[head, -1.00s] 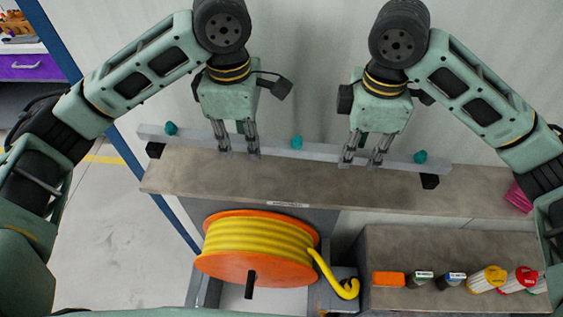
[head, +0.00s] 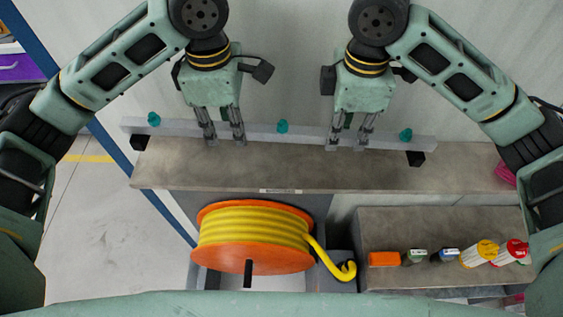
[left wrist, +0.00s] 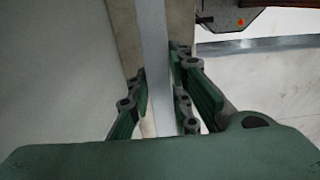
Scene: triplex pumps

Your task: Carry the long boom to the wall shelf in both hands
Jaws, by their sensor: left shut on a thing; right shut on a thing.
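The long boom is a grey bar (head: 282,139) with teal knobs along it and a black block under each end. It lies across the head view over the back of the wall shelf (head: 280,176), a brown-grey top against the wall. Whether it touches the shelf I cannot tell. My left gripper (head: 222,140) is shut on the boom left of its middle knob. My right gripper (head: 350,142) is shut on it right of that knob. In the left wrist view the boom (left wrist: 156,60) runs between my left gripper's fingers (left wrist: 160,105).
An orange reel (head: 255,260) with yellow hose stands in front of the shelf. A lower ledge (head: 440,225) at right carries an orange block (head: 384,259) and several small containers. A blue post (head: 120,150) rises at left. The shelf top before the boom is clear.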

